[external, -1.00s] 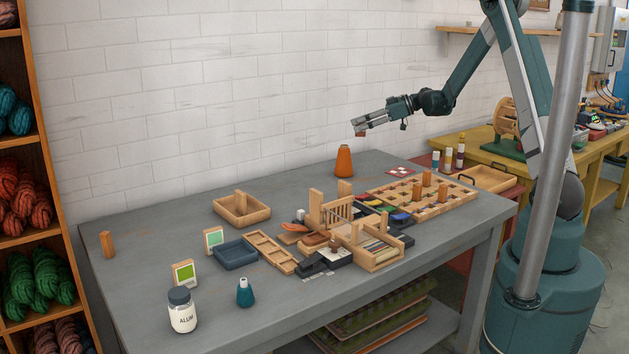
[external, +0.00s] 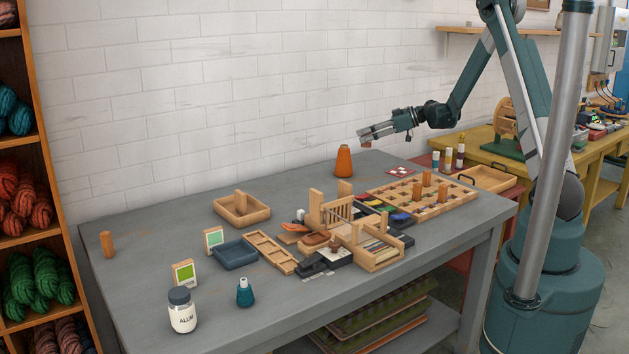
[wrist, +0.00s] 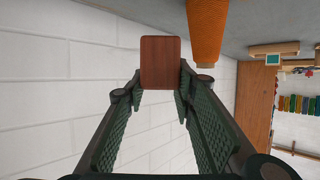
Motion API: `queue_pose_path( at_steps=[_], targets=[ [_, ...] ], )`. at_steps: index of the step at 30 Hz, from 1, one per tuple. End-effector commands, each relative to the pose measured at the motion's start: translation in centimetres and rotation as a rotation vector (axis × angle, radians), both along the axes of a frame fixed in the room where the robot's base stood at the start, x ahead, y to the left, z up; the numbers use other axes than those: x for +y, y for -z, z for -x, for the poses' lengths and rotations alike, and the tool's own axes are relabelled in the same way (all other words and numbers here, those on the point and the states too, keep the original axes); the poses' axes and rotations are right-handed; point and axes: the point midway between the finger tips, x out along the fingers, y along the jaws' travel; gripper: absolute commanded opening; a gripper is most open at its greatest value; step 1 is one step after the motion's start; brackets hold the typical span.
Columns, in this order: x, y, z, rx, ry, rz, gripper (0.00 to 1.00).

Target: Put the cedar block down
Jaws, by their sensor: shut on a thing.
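My gripper (external: 366,136) is in the air above the back of the grey table, near the wall and over the orange cone. It is shut on a reddish-brown block, the cedar block (wrist: 160,62). In the wrist view the block sits at the ends of the two green-padded fingers (wrist: 160,90), with a broad face toward the camera. In the external view only a small brown part of the block (external: 367,145) shows below the fingers.
The orange cone (external: 344,161) stands below the gripper. A pegged wooden rack (external: 461,198), a small loom (external: 381,258), a wooden tray (external: 262,213) and a blue tray (external: 236,257) occupy the middle and right.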

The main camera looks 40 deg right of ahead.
Motion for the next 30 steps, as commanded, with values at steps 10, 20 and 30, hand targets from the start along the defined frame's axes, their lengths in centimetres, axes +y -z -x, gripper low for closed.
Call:
queue_pose_path(
  at_steps=[10, 20, 30],
  targets=[
    [0.0, 1.9, 0.0, 0.000, 0.000, 0.000, 0.15],
    [0.0, 5.9, 0.0, 0.000, 0.000, 0.000, 0.15],
    [0.0, 6.2, 0.0, 0.000, 0.000, 0.000, 0.15]
  ],
)
